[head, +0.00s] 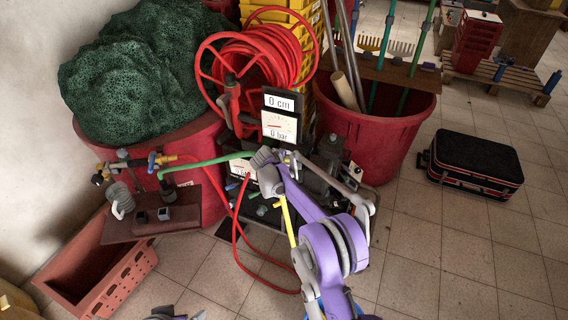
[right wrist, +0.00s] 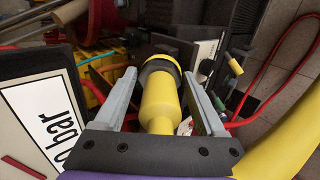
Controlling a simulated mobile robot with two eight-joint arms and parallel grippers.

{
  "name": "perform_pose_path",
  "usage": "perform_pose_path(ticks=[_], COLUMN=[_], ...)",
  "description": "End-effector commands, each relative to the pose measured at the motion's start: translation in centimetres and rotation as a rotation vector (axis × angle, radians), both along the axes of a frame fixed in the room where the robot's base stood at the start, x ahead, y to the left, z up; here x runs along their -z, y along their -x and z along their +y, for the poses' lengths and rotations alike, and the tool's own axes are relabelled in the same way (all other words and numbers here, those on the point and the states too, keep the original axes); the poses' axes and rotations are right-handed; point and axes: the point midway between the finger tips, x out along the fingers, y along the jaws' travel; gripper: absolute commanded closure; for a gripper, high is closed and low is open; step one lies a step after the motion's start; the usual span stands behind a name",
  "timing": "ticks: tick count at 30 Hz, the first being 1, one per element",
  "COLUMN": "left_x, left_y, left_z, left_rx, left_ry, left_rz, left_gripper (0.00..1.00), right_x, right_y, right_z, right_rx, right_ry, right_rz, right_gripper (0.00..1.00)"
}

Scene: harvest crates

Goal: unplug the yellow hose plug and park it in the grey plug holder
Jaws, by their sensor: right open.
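The yellow hose plug (right wrist: 160,103) stands between the two grey fingers of my right gripper (right wrist: 159,74) in the right wrist view. The gripper is open, with a finger on either side of the plug. The plug has a dark collar at its far end; whether it sits in a socket is hidden. In the head view my right gripper (head: 266,158) is by the gauge panel, and the yellow hose (head: 287,220) hangs beside my purple arm. Small grey blocks (head: 141,217) sit on a brown board at left; I cannot tell whether one is the plug holder. My left gripper is barely visible at the bottom edge.
A gauge panel (head: 279,125) reading 0 cm and 0 bar stands close to my right gripper. A red hose (head: 236,235) loops down to the floor.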

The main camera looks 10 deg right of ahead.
Motion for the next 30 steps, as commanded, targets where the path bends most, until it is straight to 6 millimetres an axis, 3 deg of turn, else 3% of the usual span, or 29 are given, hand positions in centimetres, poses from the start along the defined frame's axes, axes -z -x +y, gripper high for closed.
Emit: perform_pose_path(ticks=[6,18,22,23,28,30], left_x=[0.08,0.08,0.08,0.08,0.08,0.08], left_y=[0.02,0.02,0.02,0.02,0.02,0.02], left_z=[0.0,0.0,0.0,0.0,0.0,0.0], left_rx=[0.0,0.0,0.0,0.0,0.0,0.0], left_ry=[0.0,0.0,0.0,0.0,0.0,0.0], left_rz=[0.0,0.0,0.0,0.0,0.0,0.0], left_gripper=[0.0,0.0,0.0,0.0,0.0,0.0], right_x=[0.01,-0.01,-0.02,-0.02,-0.01,-0.01], right_y=[0.0,-0.02,-0.02,-0.02,-0.01,-0.01], right_z=[0.0,-0.01,-0.02,-0.02,-0.02,-0.02], right_rx=[0.0,0.0,-0.001,-0.001,0.0,0.0], right_ry=[0.0,0.001,0.001,0.001,0.001,0.001], right_rz=[0.0,-0.001,0.0,0.0,-0.001,-0.001], right_gripper=[0.28,0.98,1.0,0.3,0.0,0.0])
